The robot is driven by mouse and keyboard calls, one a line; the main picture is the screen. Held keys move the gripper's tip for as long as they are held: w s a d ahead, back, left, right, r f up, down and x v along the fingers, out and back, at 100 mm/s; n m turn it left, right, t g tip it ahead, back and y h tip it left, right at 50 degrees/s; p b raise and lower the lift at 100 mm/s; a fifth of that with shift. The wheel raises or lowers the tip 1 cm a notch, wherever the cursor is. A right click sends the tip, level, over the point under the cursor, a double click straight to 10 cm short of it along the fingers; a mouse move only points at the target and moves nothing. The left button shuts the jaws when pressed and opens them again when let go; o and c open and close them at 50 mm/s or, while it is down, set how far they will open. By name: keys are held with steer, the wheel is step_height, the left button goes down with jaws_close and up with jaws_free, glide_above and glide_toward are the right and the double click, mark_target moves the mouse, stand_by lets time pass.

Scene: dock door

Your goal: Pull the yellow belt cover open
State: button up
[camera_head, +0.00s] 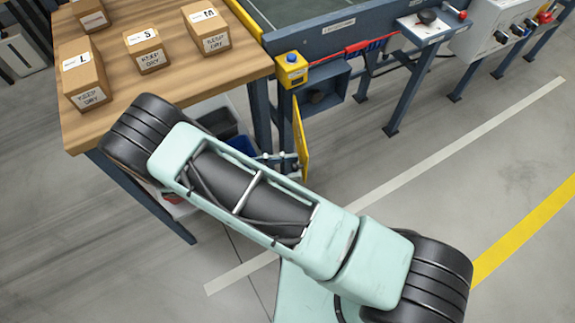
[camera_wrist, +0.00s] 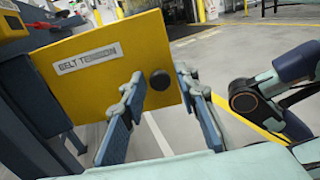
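The yellow belt cover (camera_wrist: 105,65), labelled "BELT TENSION", fills the upper left of the wrist view. It has a round black knob (camera_wrist: 160,79) near its right edge. In the head view the cover (camera_head: 301,138) shows nearly edge-on, swung out from the dark box (camera_head: 322,92), whose inside is exposed. My gripper (camera_wrist: 160,88) is open, its two fingers spread on either side of the knob in the picture. I see no finger closed on the knob, and cannot tell whether either finger touches the cover. In the head view my arm hides most of the gripper.
A wooden table (camera_head: 105,130) with several cardboard boxes stands at the left. Dark and blue bins (camera_head: 240,145) sit under the table edge. The floor to the right is clear.

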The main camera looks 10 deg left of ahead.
steer(key=shift+o, duration=0.2)
steer(key=shift+a, duration=0.1)
steer(key=v, duration=0.7)
steer(key=shift+a, duration=0.2)
steer(key=shift+s+r, duration=0.1)
